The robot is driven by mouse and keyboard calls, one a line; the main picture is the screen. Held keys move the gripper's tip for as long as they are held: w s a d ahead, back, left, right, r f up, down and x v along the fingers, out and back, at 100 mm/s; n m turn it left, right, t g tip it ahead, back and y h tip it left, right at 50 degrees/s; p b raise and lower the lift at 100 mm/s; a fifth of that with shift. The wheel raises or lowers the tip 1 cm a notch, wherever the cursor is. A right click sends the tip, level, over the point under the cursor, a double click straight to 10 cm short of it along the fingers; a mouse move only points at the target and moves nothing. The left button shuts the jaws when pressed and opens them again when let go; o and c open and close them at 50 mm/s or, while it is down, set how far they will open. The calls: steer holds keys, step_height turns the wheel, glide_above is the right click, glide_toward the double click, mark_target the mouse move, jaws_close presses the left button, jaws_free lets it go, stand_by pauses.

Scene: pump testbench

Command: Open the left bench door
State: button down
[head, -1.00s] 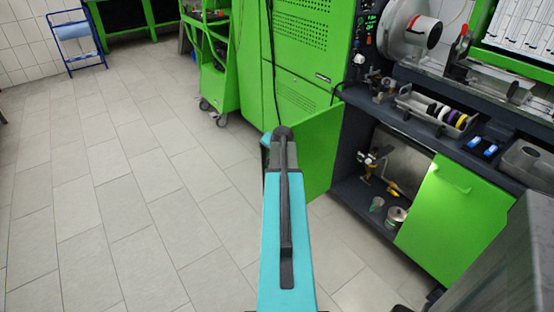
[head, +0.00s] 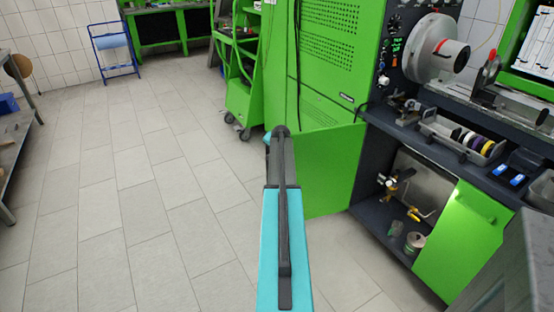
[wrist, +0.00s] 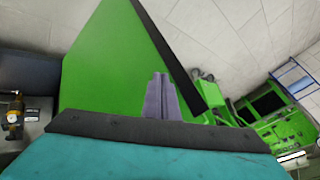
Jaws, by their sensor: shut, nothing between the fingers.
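The left bench door (head: 325,172) is a green panel standing swung out from the bench, with the dark compartment behind it uncovered. In the wrist view the door (wrist: 105,65) fills the upper left, with a dark edge strip. My gripper (wrist: 160,82) shows there as grey fingers, shut and empty, in front of the door's face. I cannot tell whether they touch it. In the head view my turquoise arm hides the gripper and overlaps the door's left edge. No handle shows on the left door.
The right bench door (head: 462,235) is closed. The open compartment holds brass fittings (head: 415,214) and a metal can (head: 414,243). A green cart (head: 243,95) stands behind the arm. Tiled floor (head: 160,200) to the left is clear, up to a table (head: 18,130) at the left edge.

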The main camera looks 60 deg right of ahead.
steer(key=shift+w+d, duration=0.45)
steer(key=shift+w, duration=0.05)
steer(key=shift+s+a, duration=0.1)
steer(key=shift+a, duration=0.05)
steer(key=s+a+r+b, duration=0.1)
steer(key=s+a+r, duration=0.2)
steer(key=a+r, duration=0.5)
steer(key=shift+s+a, duration=0.15)
steer(key=shift+s, duration=0.25)
stand_by(0.5)
stand_by(0.4)
